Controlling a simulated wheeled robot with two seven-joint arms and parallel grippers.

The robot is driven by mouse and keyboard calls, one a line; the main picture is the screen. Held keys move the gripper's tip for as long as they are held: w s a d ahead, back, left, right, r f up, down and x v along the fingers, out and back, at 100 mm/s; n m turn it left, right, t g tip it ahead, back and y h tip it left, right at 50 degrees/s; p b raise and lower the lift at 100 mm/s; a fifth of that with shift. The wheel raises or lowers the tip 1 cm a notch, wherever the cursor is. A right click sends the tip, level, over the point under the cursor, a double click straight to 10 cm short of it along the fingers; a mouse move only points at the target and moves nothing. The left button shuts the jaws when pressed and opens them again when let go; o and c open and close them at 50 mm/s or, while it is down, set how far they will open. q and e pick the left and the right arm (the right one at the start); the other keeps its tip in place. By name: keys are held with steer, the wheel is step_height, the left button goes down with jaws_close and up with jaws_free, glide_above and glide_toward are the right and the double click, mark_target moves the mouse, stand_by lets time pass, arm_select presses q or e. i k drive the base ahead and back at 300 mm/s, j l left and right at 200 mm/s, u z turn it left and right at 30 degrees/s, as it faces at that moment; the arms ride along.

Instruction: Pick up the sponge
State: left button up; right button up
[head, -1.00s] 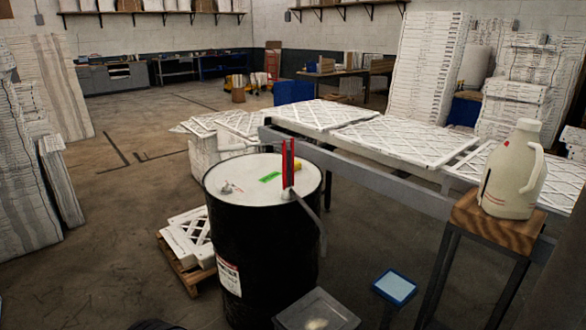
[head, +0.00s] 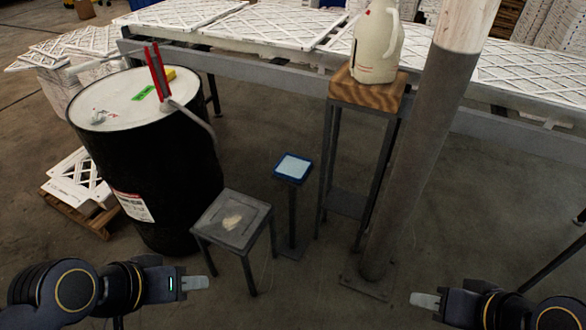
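A small pale beige lump (head: 232,223), which looks like the sponge, lies on top of a low grey metal stool (head: 206,232). A small yellow item (head: 171,74) on the black drum is partly hidden behind a red tool, and I cannot tell what it is. My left gripper (head: 197,283) is at the lower left, in front of the stool and apart from it. My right gripper (head: 424,300) is at the lower right, far from the stool. Both show side-on, with nothing visible in them, and their finger gap cannot be made out.
The black drum (head: 150,185) with a white lid stands left of the stool. A blue-edged pad (head: 293,167) on a post and a wooden-topped stand (head: 367,92) with a jug (head: 378,45) are to the right. A thick post (head: 420,150) rises near my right arm.

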mark_target(170, 73)
steer(key=i+j, duration=0.15)
steer(key=j, duration=0.25)
steer(key=i+j, duration=0.15)
steer(key=j, duration=0.2)
steer(key=i+j, duration=0.15)
steer(key=j, duration=0.25)
steer(key=i+j, duration=0.15)
steer(key=j, duration=0.2)
steer(key=i+j, duration=0.15)
steer(key=j, duration=0.25)
steer(key=i+j, duration=0.15)
steer(key=j, duration=0.2)
steer(key=i+j, duration=0.15)
steer(key=j, duration=0.25)
steer(key=i+j, duration=0.15)
steer(key=j, duration=0.2)
steer(key=i+j+z, duration=0.1)
steer(key=j+z, duration=0.2)
steer(key=i+j+z, duration=0.1)
steer(key=j+z, duration=0.5)
steer(key=j, duration=0.2)
steer(key=z, duration=0.75)
